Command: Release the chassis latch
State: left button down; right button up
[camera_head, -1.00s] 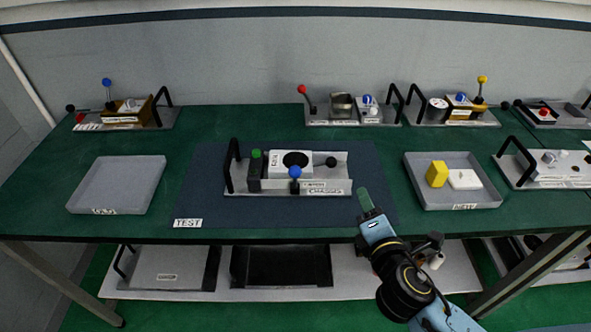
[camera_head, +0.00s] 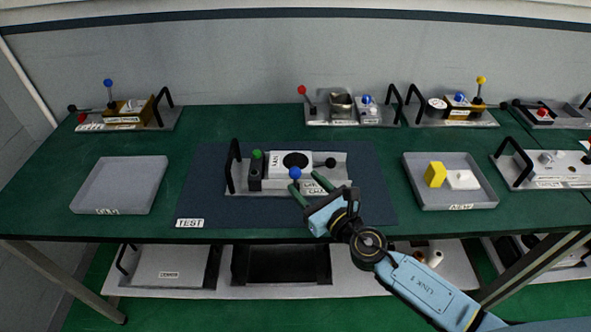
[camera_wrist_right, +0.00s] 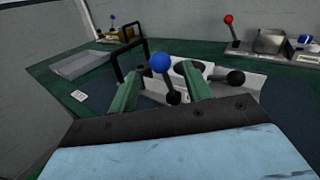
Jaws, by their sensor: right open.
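The chassis (camera_head: 240,187) is a light metal tray unit on the dark test mat, with a black handle at its left end. It carries a white block (camera_head: 290,160) with a round black opening, a green knob (camera_head: 257,155), a black ball lever (camera_head: 330,162) and a blue-ball lever (camera_head: 295,173). My right gripper (camera_head: 307,187) is open at the chassis front, its green fingers beside the blue ball. In the wrist view the blue ball (camera_wrist_right: 161,63) stands between the two fingertips (camera_wrist_right: 160,85), with no clear contact. Which part is the latch I cannot tell. My left gripper is not seen.
The dark mat (camera_head: 215,205) is labelled TEST. An empty grey tray (camera_head: 120,187) lies left; another tray (camera_head: 430,200) at right holds a yellow block (camera_head: 435,174) and a white block (camera_head: 463,180). Several lever units stand along the back. The green table is clear between them.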

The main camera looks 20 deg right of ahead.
aim_at(295, 174)
jog(key=x, duration=0.5)
grip_shut()
dwell(0.3)
